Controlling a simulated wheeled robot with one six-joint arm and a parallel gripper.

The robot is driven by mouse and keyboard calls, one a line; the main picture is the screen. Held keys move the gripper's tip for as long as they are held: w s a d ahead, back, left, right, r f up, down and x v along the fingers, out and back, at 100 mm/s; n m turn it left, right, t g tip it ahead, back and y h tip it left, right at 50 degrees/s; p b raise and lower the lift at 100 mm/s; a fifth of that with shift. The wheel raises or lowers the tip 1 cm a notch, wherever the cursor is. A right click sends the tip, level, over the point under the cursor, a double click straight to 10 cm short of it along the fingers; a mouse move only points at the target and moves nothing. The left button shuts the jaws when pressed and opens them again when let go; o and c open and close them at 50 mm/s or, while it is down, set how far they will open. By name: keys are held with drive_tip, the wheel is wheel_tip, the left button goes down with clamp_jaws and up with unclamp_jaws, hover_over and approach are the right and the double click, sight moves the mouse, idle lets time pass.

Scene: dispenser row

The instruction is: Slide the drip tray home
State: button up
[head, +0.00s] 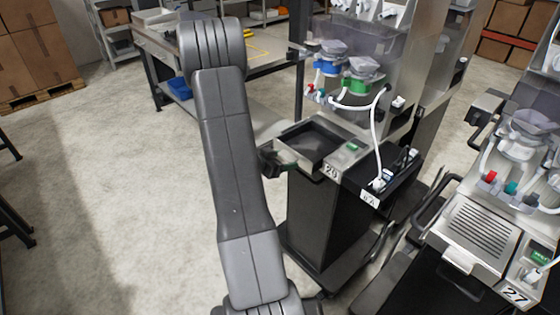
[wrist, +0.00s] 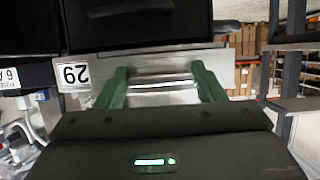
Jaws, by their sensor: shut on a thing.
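My gripper (head: 277,158) is at the left front edge of the dispenser numbered 29, mostly behind my own arm in the head view. In the wrist view its two green fingers (wrist: 162,78) are shut on a shiny silver piece, which looks like the front grip of the drip tray (wrist: 163,98). The dispenser's steel surround (head: 345,158) frames a dark rectangular recess. I cannot tell how far the tray sits in.
A neighbouring dispenser (head: 515,296), numbered 27, stands at the right with a slatted tray (head: 483,228). A white hose (head: 375,135) hangs beside the recess. A workbench (head: 165,60) stands behind.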

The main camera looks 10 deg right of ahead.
sight(288, 155)
drive_tip(key=shift+w+d+p, duration=0.15)
drive_tip(key=shift+w+d, duration=0.35)
drive_tip(key=shift+d, duration=0.2)
drive_tip(key=shift+w+d+p, duration=0.15)
drive_tip(key=shift+w+d, duration=0.3)
drive_tip(key=shift+d, duration=0.2)
drive_tip(key=o, duration=1.7)
drive_tip(key=shift+o, duration=0.2)
drive_tip(key=b+v, duration=0.1)
drive_tip(key=v, duration=1.2)
drive_tip(key=shift+s+a, duration=0.25)
drive_tip(key=shift+a, duration=0.05)
drive_tip(key=p+x, duration=0.1)
drive_tip(key=x, duration=1.2)
drive_tip(key=shift+w+d, duration=0.2)
drive_tip(key=shift+d, duration=0.05)
drive_tip(key=shift+s+a, duration=0.3)
drive_tip(key=shift+a, duration=0.15)
